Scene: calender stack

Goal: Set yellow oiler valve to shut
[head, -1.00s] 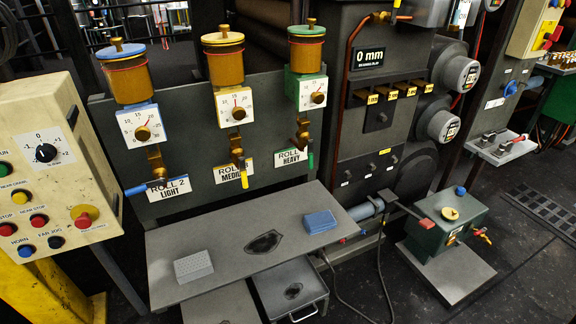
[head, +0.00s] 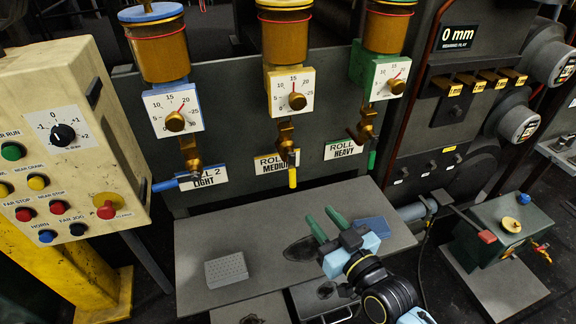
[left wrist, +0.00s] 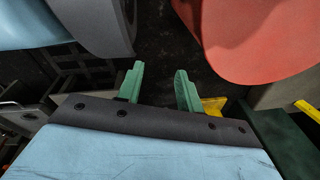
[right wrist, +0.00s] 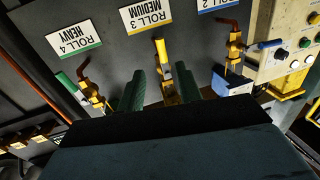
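The middle oiler has a brass cup (head: 285,35), a yellow-framed dial (head: 291,93) and a brass valve (head: 286,140) above the ROLL 3 MEDIUM label. Its yellow handle (head: 292,177) hangs straight down over the label. It also shows in the upside-down right wrist view (right wrist: 161,50), in line with the gap between the fingers. My right gripper (head: 326,223) is open and empty, above the grey shelf, below and in front of the handle, apart from it. Its fingers also show in the right wrist view (right wrist: 160,76). My left gripper (left wrist: 158,82) is open and empty, away from the oilers.
The blue handle (head: 165,184) points left; the green handle (head: 371,160) points down. A grey perforated block (head: 227,269) and a blue block (head: 371,227) lie on the shelf (head: 215,228). A control panel (head: 65,90) stands left, a green box (head: 500,225) right.

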